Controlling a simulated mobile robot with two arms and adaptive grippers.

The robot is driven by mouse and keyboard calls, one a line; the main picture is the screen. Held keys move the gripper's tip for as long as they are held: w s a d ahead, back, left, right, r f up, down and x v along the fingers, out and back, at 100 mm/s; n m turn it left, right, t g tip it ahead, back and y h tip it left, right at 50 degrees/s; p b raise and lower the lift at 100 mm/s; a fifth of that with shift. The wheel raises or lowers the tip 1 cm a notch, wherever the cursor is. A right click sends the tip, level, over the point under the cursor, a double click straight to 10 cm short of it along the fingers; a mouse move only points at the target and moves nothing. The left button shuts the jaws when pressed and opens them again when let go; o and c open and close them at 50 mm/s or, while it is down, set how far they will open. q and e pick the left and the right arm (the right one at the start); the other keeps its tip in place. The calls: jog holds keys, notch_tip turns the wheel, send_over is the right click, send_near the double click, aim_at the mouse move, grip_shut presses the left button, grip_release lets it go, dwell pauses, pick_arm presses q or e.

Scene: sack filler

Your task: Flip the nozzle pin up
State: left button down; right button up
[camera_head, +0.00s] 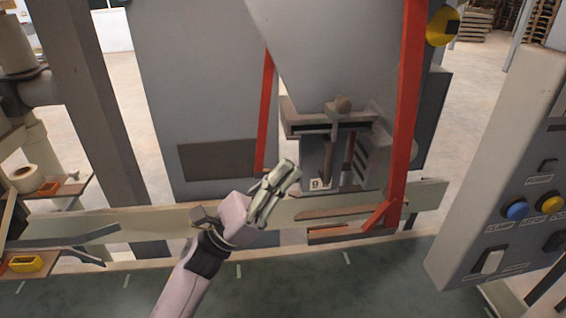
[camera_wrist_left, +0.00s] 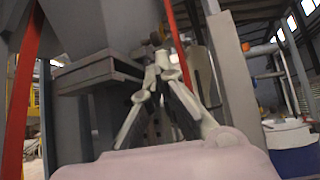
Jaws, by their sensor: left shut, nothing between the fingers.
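The filler nozzle (camera_head: 330,127) sits under the grey hopper, with a round brownish knob (camera_head: 339,104) on its front. A narrow brown pin-like piece (camera_head: 326,162) hangs down below it; I cannot tell for certain that this is the nozzle pin. My left gripper (camera_head: 289,170) is shut and empty, in front of and to the left of the nozzle's lower part, apart from it in the head view. In the left wrist view, the closed fingertips (camera_wrist_left: 162,62) overlap the area just below the knob (camera_wrist_left: 156,38). They hide part of the nozzle behind them.
Red bars (camera_head: 404,110) flank the nozzle on both sides. A pale horizontal rail (camera_head: 420,194) runs below it. A control panel (camera_head: 510,170) with blue and yellow buttons stands at the right. A shelf with a tape roll (camera_head: 27,178) is at the left.

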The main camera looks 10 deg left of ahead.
aim_at(342, 110)
pick_arm(q)
jog(key=p+x, duration=0.5)
jog(key=x, duration=0.5)
jog(key=shift+a+r, duration=0.1)
jog(key=shift+r, duration=0.05)
jog(key=shift+w+d+r, duration=0.1)
jog(key=shift+d+r, duration=0.05)
jog(key=shift+d, duration=0.2)
notch_tip(342, 110, up, 4)
jog(key=shift+a+f+p, duration=0.1)
jog(key=shift+p, duration=0.5)
